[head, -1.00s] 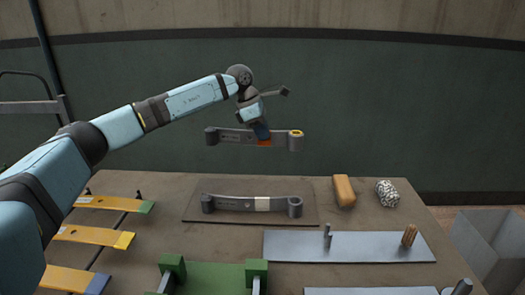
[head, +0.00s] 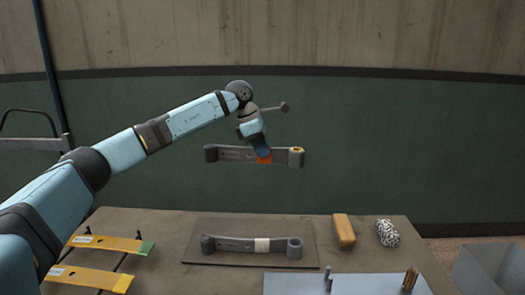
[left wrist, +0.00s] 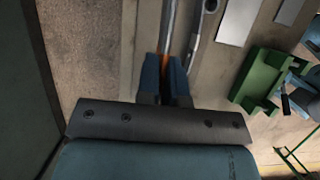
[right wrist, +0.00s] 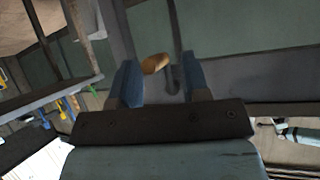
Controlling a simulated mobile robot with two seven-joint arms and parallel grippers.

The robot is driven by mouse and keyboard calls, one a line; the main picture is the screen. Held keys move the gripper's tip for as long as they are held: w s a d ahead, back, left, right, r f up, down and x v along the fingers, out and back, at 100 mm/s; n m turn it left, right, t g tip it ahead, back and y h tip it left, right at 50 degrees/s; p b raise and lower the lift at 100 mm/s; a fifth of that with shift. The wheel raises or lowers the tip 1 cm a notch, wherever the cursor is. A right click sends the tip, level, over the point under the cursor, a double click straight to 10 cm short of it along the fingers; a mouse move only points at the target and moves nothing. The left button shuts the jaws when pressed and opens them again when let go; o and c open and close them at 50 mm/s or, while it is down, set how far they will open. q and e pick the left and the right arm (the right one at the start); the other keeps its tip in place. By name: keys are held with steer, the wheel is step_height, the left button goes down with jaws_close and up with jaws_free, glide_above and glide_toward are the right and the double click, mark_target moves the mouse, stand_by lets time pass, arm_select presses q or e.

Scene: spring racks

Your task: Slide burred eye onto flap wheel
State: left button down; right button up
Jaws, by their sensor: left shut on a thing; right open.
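My left gripper (head: 263,152) is shut on a dark grey leaf (head: 235,153) at its orange band, holding it roughly level in the air above the table. The leaf has an eye at each end; the right eye has a yellow ring (head: 297,149). Burrs are too small to make out. In the left wrist view my left fingers (left wrist: 166,72) close on the orange band. A brown ribbed cylinder (head: 411,279), which looks like the flap wheel, stands upright on a grey plate, below and right of the leaf and apart from it. My right gripper (right wrist: 163,80) is open, with nothing between its fingers.
A second leaf (head: 230,244) with a cream band lies on a dark mat. A tan block (head: 343,231) and a speckled lump (head: 387,233) lie behind the plate (head: 295,284). Yellow strips (head: 105,243) lie at left. A grey bin (head: 490,265) stands at right. The left wrist view shows a green fixture (left wrist: 262,85).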

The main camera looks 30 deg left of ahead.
arm_select(q)
steer(key=shift+r+p, duration=0.8)
steer(key=shift+r, duration=0.55)
steer(key=shift+r+p, duration=0.45)
steer(key=shift+r, duration=0.2)
steer(key=shift+r+p, duration=0.5)
steer(key=shift+r, duration=0.1)
arm_select(e)
steer(key=shift+d+r, duration=0.15)
steer(key=shift+r, duration=0.7)
arm_select(q)
steer(key=shift+f, duration=0.1)
